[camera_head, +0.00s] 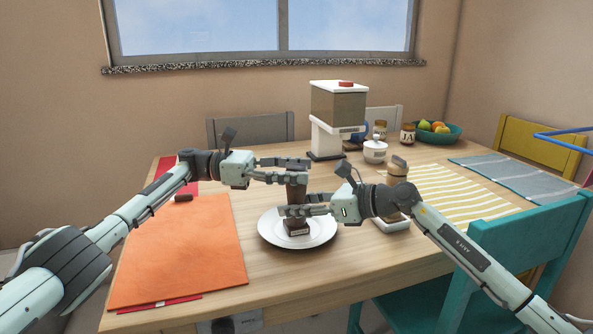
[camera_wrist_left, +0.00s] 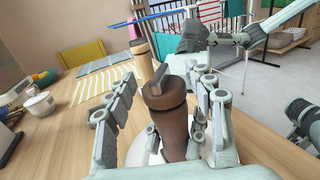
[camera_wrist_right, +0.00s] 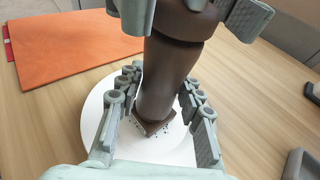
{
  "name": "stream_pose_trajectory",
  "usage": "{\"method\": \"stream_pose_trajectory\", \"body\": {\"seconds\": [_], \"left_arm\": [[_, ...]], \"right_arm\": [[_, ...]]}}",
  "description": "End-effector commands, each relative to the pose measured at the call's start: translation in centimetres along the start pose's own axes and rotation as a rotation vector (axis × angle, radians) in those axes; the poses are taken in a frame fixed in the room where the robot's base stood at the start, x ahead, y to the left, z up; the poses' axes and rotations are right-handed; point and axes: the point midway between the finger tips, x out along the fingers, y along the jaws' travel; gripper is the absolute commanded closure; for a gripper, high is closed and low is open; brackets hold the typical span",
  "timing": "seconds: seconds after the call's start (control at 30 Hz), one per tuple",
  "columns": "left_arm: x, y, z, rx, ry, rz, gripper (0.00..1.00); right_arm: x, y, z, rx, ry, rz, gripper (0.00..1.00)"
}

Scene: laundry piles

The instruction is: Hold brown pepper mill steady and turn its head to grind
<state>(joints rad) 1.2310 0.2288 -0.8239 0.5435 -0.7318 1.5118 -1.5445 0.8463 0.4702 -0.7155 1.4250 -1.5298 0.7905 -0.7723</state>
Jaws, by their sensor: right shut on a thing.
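The brown pepper mill (camera_head: 297,190) stands upright on a white plate (camera_head: 268,236). My right gripper (camera_head: 285,211) is shut on the lower body of the mill. In the right wrist view the mill (camera_wrist_right: 170,75) rises between its fingers, with dark specks around the base. My left gripper (camera_head: 306,170) is higher, with its fingers open on either side of the mill's head. In the left wrist view the mill (camera_wrist_left: 165,108) stands between these fingers, with a clear gap at the left finger. The fingers partly hide the mill in the head view.
An orange placemat (camera_head: 185,255) lies left of the plate. A dispenser (camera_head: 338,115), a white sugar pot (camera_head: 374,152), jars and a fruit bowl (camera_head: 440,132) stand behind. Another wooden mill (camera_head: 397,168) is close behind my right wrist. A teal chair (camera_head: 525,240) is at the front right.

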Motion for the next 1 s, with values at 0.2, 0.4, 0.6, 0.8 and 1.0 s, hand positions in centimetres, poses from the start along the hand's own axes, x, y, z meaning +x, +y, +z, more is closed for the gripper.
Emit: {"method": "stream_pose_trajectory", "body": {"seconds": [0.2, 0.4, 0.6, 0.8, 1.0], "left_arm": [[0.0, -0.1, 0.0, 0.0, 0.0, -0.002, 0.39], [-0.8, 0.0, 0.0, 0.0, 0.001, -0.001, 0.39], [-4.2, 0.1, 0.1, -0.001, 0.001, 0.003, 0.39], [-6.6, 0.0, 0.0, -0.001, 0.002, 0.0, 0.39], [-7.5, -0.1, 0.0, 0.001, 0.001, -0.002, 0.39]], "right_arm": [[-0.1, -0.2, -0.1, 0.002, 0.001, -0.004, 1.0], [-0.1, -0.3, -0.1, 0.002, 0.001, -0.006, 1.0], [-0.1, -0.3, -0.1, 0.002, 0.001, -0.007, 1.0], [-0.1, -0.3, -0.1, 0.002, 0.001, -0.007, 1.0], [-0.1, -0.3, -0.1, 0.002, 0.001, -0.007, 1.0]]}}
